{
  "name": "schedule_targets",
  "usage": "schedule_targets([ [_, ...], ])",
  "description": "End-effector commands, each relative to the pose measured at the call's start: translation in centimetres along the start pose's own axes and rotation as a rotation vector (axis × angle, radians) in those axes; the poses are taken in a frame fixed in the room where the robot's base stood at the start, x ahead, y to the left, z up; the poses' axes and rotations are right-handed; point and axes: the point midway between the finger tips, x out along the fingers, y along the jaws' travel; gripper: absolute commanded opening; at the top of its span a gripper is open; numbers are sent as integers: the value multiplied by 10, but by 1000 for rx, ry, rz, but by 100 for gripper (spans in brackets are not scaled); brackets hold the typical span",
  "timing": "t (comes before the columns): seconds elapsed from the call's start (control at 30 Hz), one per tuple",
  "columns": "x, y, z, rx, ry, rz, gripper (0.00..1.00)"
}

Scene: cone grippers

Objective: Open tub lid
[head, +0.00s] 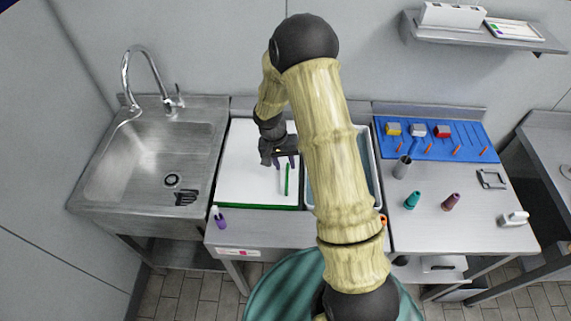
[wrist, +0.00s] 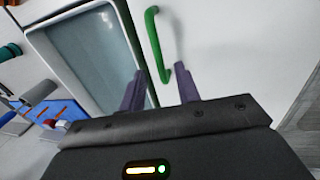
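A flat white lid (head: 246,165) with a green front edge lies on the counter between the sink and an open tub. A green bar handle (head: 286,180) stands on its right part. The handle also shows in the wrist view (wrist: 154,40), upper middle. My gripper (head: 284,162) is over the lid at the far end of the handle. In the wrist view its two dark purple fingers (wrist: 159,72) are apart, with the near end of the handle appearing between them. I cannot tell whether they touch it. The gripper holds nothing.
The open tub (head: 367,165) with a grey-blue inside is right of the lid, partly hidden by my arm. A steel sink (head: 160,155) is at left.

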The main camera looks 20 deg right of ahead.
Motion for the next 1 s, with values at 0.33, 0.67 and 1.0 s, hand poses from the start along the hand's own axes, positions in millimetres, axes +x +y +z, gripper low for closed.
schedule_targets([
  [0.33,24,0,0,1,1,0,33],
  [0.67,23,0,0,1,1,0,3],
  [1.0,22,0,-1,2,1,3,0],
])
